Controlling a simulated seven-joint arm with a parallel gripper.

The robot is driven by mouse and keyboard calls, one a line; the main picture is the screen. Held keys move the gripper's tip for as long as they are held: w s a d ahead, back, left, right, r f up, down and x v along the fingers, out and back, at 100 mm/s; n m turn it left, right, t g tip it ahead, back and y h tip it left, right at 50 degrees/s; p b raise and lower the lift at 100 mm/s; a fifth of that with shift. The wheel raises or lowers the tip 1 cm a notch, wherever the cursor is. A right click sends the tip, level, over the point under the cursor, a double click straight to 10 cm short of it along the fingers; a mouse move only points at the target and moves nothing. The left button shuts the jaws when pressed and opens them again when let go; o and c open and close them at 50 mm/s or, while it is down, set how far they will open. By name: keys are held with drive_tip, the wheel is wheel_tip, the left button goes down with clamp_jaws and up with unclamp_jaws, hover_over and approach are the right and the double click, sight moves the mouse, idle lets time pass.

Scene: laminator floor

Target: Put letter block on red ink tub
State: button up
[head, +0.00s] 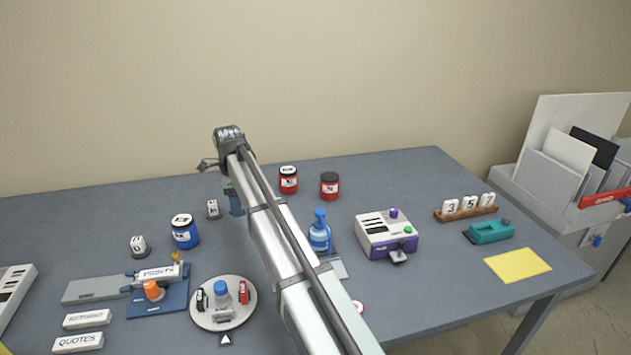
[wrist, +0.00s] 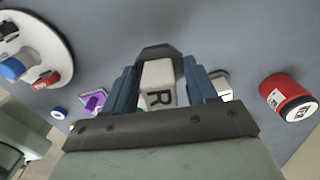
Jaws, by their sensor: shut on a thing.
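My gripper (wrist: 160,88) is shut on a pale letter block (wrist: 158,84) marked with a dark R, held between its blue fingers. In the head view my gripper (head: 235,200) is partly hidden by my arm, and the held block is hidden. Two red ink tubs stand right of my gripper at the back of the table: one with a white label on its lid (head: 288,182), one with a dark lid (head: 329,187). In the wrist view a red tub (wrist: 284,96) lies to the right, apart from the held block.
Other letter blocks stand on the table (head: 213,209) (head: 139,246), beside a blue tub (head: 185,234). A blue bottle (head: 320,238) stands right of my arm. A round white tray (head: 204,320) holds small items. A purple-and-white device (head: 375,243) stands right.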

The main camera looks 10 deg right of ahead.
drive_tip(key=w+d+r+m, duration=0.1)
drive_tip(key=w+d+r, duration=0.15)
drive_tip(key=d, duration=0.65)
drive_tip(key=w+d+r+m, duration=0.15)
drive_tip(key=w+d, duration=0.25)
drive_tip(key=d, duration=0.6)
drive_tip(key=w+d+r+m, duration=0.1)
drive_tip(key=w+d+r, duration=0.15)
drive_tip(key=d, duration=0.65)
wheel_tip(320, 180, up, 2)
drive_tip(key=n, duration=0.5)
hover_over(330, 175)
drive_tip(key=shift+s+f, duration=0.15)
drive_tip(key=shift+f, duration=4.5)
drive_tip(key=shift+f, duration=0.1)
drive_tip(key=o, duration=1.4)
